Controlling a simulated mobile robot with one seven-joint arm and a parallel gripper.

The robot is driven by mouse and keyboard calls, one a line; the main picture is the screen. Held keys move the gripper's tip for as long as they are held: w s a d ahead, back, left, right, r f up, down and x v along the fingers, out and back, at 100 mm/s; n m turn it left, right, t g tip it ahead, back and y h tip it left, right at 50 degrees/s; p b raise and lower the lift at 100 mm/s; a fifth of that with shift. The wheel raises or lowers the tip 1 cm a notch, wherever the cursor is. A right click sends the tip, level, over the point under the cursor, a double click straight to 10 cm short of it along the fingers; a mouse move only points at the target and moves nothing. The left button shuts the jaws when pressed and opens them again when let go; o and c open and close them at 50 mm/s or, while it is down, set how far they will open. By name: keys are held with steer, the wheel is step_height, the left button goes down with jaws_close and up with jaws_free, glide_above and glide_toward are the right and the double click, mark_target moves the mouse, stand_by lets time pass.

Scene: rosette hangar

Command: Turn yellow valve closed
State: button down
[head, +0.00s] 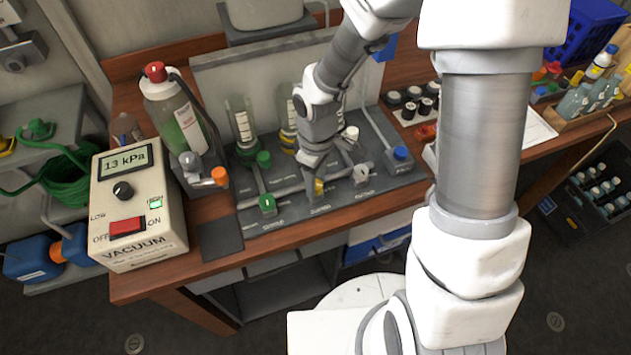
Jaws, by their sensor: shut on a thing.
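The yellow valve (319,188) sits at the front middle of the grey valve panel (290,215). My gripper (318,178) reaches down from above and is shut on the yellow valve. The fingers and wrist cover much of the valve, so its exact turn cannot be told. To its left on the panel is a green valve (267,203). To its right is a white valve (361,173).
A vacuum box (135,200) reading 13 kPa stands at the left, near a capped bottle (178,115) and an orange knob (219,176). Clear tubes (242,125) rise behind the gripper. A blue cap (401,153) is at the panel's right.

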mark_target(318, 184)
steer(key=m+b, duration=0.2)
steer(key=m, duration=0.3)
steer(key=shift+m, duration=0.3)
steer(key=shift+m+b, duration=0.75)
steer(key=shift+m, duration=1.35)
steer(key=shift+c, duration=2.2)
jaws_free()
steer(key=shift+r, duration=0.1)
step_height(318, 184, up, 17)
steer(key=p, duration=0.2)
steer(key=shift+d+r+p, duration=0.15)
steer(key=shift+d+p, duration=0.05)
steer(key=shift+p, duration=0.15)
steer(key=shift+d+r, duration=0.1)
